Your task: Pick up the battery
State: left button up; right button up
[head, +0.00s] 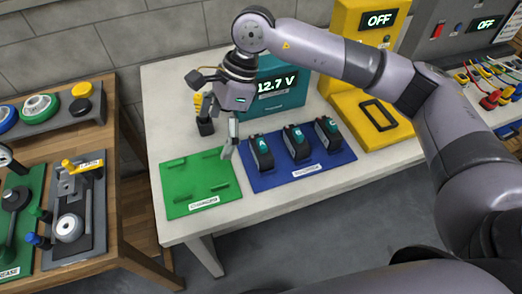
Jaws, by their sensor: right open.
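Three black batteries with teal tops stand in a row on a blue mat (257,185): the left battery (262,155), the middle battery (297,144) and the right battery (327,131). My right gripper (229,148) is open, pointing down just left of the left battery, near the gap between the blue mat and a green mat (175,202). It looks apart from the left battery, with nothing visible between its fingers. The green mat has raised corner pieces and holds no battery. My left gripper is not in view.
A teal meter (272,100) reading "12.7 V" stands behind the mats. A black and yellow item (204,117) is beside my right gripper. A yellow box (370,118) is on the right. A wooden bench (122,225) with parts stands left. Pale table (185,229) is bare in front.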

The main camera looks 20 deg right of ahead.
aim_at(261, 141)
jog(key=w+d+r+t+h, duration=0.15)
jog(key=w+d+h, duration=0.3)
jog(key=d, duration=0.65)
jog(key=f+p, duration=0.1)
jog(key=f, duration=0.2)
jog(key=f+p, duration=0.1)
jog(key=f, duration=0.3)
jog(key=f+p, duration=0.1)
jog(key=f, duration=0.3)
jog(key=shift+s+f, duration=0.2)
jog(key=shift+s, duration=0.05)
jog(key=shift+f+p, duration=0.4)
jog(key=shift+f, duration=0.15)
notch_tip(261, 141, down, 4)
jog(key=shift+s+r+p, duration=0.1)
jog(key=shift+r+p, duration=0.1)
jog(key=shift+p, duration=0.45)
jog(key=shift+f, duration=0.35)
jog(key=shift+c, duration=0.4)
jog(key=shift+r, duration=0.1)
jog(key=c, duration=1.6)
